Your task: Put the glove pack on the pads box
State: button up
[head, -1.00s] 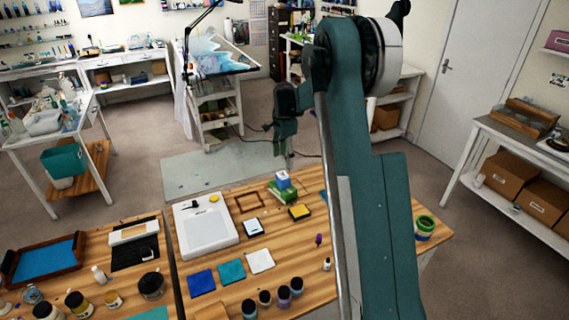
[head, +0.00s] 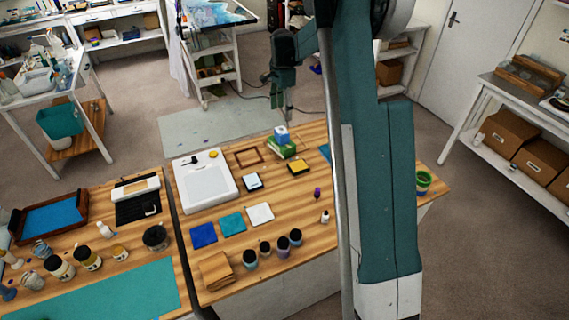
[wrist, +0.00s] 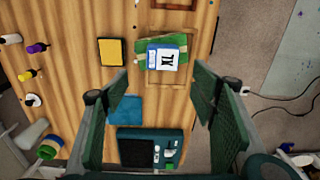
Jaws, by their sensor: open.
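The glove pack, a small blue and white box (head: 282,133) marked XL, sits on top of the green pads box (head: 287,150) near the table's far edge. In the wrist view the pack (wrist: 166,57) lies flat over the middle of the green box (wrist: 181,45), whose ends show on both sides. My gripper (wrist: 160,88) is open and empty, its two fingers wide apart. The pack lies ahead of the fingertips, apart from them. In the head view my gripper (head: 287,108) hangs behind the boxes, its fingers hard to make out.
A yellow pad (head: 299,167) and a brown frame (head: 248,157) lie close to the boxes. A white panel (head: 205,182) lies to the left, several cups at the front. In the wrist view a dark tray (wrist: 150,148) lies below. My arm hides the table's right part.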

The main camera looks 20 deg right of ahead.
jog(key=s+a+r+n+t, duration=0.2)
jog(key=s+a+r+n, duration=0.2)
jog(key=s+a+r, duration=0.45)
jog(key=s+a+r+n+t, duration=0.1)
jog(key=s+a+r+n, duration=0.35)
jog(key=s+r, duration=0.75)
jog(key=s+a+f+n+t, duration=0.1)
jog(key=s+a+f+n, duration=0.1)
jog(key=s, duration=0.7)
jog(key=s+a+f+n+t, duration=0.1)
jog(key=s+a+n, duration=0.3)
jog(key=s, duration=0.6)
jog(key=s+a+f+n+t, duration=0.2)
jog(key=s+a+n, duration=0.1)
jog(key=s, duration=0.7)
jog(key=shift+f, duration=0.4)
